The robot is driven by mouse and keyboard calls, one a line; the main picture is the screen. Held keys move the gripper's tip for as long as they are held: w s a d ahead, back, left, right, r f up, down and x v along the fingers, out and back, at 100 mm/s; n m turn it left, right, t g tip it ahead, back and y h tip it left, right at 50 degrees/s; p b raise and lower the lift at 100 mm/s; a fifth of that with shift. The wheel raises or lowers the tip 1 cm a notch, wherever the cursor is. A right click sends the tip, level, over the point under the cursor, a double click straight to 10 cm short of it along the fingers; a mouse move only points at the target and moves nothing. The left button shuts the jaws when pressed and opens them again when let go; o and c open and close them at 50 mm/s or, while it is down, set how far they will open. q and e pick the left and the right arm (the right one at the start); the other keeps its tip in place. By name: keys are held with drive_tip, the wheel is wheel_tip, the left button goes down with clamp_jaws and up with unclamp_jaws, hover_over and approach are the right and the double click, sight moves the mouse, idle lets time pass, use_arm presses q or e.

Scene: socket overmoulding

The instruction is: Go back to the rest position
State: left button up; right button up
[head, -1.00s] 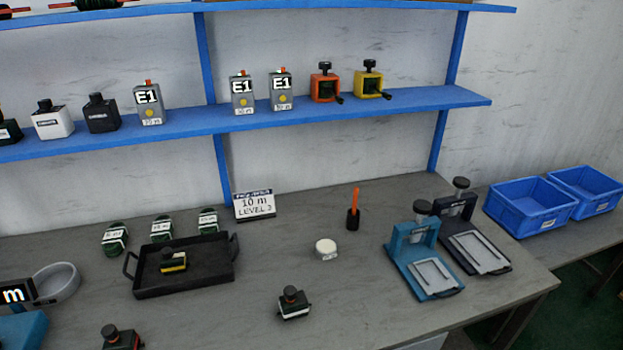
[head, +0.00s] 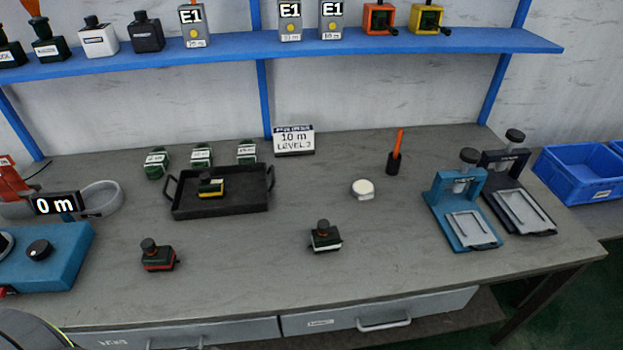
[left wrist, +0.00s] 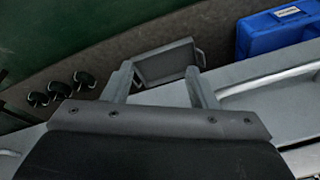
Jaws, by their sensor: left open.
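My left gripper (left wrist: 160,70) shows in the left wrist view with its two fingers apart and nothing between them. Behind the fingers is a grey tray-like thing (left wrist: 165,62) with a handle at its right; I cannot tell whether the fingers touch it. My right gripper is in neither current view. The workbench (head: 400,270) in the head view shows no gripper over its middle.
A black tray (head: 220,207) holds a yellow-banded block. Two dark blocks, red-banded (head: 160,256) and white-banded (head: 325,237), stand in front. Two presses (head: 463,215) stand right. A blue bin (head: 580,178) stands beyond. The left wrist view shows a blue bin (left wrist: 262,38).

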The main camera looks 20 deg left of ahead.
use_arm(q)
drive_tip(key=s+f+b, duration=0.1)
drive_tip(key=s+f, duration=0.4)
drive_tip(key=f, duration=0.4)
drive_tip(key=s+d+f+g+b, duration=0.1)
drive_tip(key=s+f+b, duration=0.1)
drive_tip(key=s+f, duration=0.4)
drive_tip(key=s+f+b, duration=0.2)
drive_tip(key=s+f, duration=0.3)
drive_tip(key=f, duration=0.6)
drive_tip(key=shift+s+d+f+g+h, duration=0.15)
drive_tip(key=shift+s+f+g+h, duration=0.05)
drive_tip(key=shift+f+g+h, duration=0.1)
